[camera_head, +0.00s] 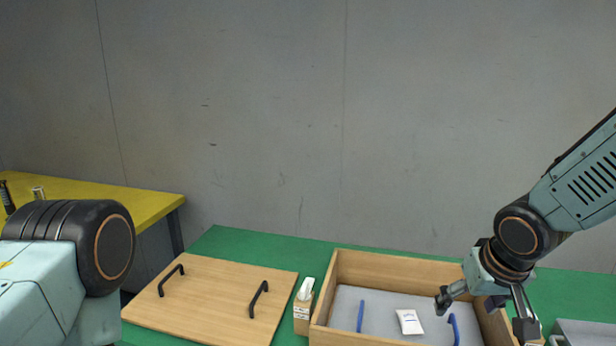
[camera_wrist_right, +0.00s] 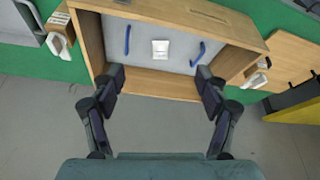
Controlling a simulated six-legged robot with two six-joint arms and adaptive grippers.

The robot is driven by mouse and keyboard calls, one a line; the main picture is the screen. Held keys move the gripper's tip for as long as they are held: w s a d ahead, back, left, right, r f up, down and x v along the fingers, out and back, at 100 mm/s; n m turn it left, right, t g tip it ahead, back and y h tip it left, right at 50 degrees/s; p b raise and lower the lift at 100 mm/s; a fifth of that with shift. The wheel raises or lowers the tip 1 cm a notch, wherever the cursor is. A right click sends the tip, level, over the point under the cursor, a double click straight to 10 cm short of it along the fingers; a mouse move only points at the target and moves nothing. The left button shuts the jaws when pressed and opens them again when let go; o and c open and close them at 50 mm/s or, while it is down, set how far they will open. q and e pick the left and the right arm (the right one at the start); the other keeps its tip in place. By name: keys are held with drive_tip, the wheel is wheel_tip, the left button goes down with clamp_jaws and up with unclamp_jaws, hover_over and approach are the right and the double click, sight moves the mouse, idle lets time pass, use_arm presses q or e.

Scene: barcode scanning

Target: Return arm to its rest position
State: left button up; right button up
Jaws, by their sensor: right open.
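My right gripper (camera_head: 482,314) hangs over the right side of an open wooden box (camera_head: 400,263) in the head view.
The box holds two blue handles (camera_head: 361,315). A wooden lid (camera_head: 205,300) with two black handles lies on the green table (camera_head: 240,240), left of the box. A scanner in a wooden holder (camera_head: 303,308) stands between them. A yellow table (camera_head: 110,200) is at left.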

drive_tip(key=w+a+f+n+t+y, duration=0.1)
drive_tip(key=w+a+t+y, duration=0.1)
drive_tip(key=a, duration=0.2)
drive_tip(key=s+f+b, duration=0.2)
drive_tip(key=s+f, duration=0.6)
drive_tip(key=f, duration=0.5)
use_arm(q)
wheel_tip(320, 180, down, 4)
drive_tip(key=shift+f+b, duration=0.1)
drive_tip(key=shift+b, duration=1)
use_arm(e)
drive_tip(key=s+f+g+h, duration=0.1)
drive_tip(key=s+f+g, duration=0.2)
drive_tip(key=s+f, duration=0.6)
drive_tip(key=s+f+m+g+h, duration=0.1)
drive_tip(key=s+f+g, duration=0.2)
drive_tip(key=s+f, duration=0.5)
drive_tip(key=s, duration=0.8)
drive_tip(key=shift+s+f+g, duration=0.3)
drive_tip(key=shift+f, duration=0.05)
